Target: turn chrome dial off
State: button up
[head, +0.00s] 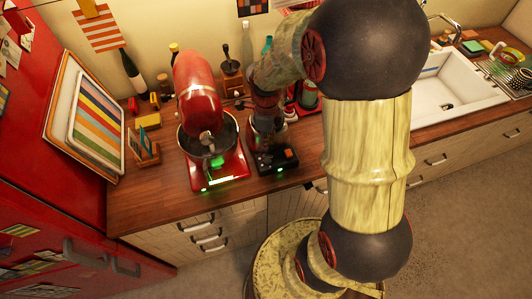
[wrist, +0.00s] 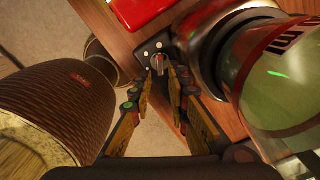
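The chrome dial (wrist: 159,63) is a small round knob with a reddish mark, on a dark panel (wrist: 146,48) with white dots around it, in the wrist view. The panel belongs to an appliance with a round base and a clear glass body (wrist: 275,75) at the right. My gripper (wrist: 161,77) is open, its two fingertips pointing at the dial, one on each side of it in the picture. I cannot tell whether they touch it. In the head view, the dark appliance base (head: 276,160) stands right of the red mixer; the dial is too small to make out there.
The red stand mixer (head: 200,95) with a metal bowl stands close to the left, green lights lit. Striped trays (head: 90,115) and a small wooden rack (head: 145,145) are further left. Bottles line the wall. A white sink (head: 455,90) is at the right. Floor in front is clear.

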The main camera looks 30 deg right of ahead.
aim_at(266, 155)
notch_tip(266, 155, down, 7)
jog(key=shift+f+b, duration=0.15)
jog(key=shift+b, duration=0.15)
jog(key=shift+c, duration=0.4)
grip_shut()
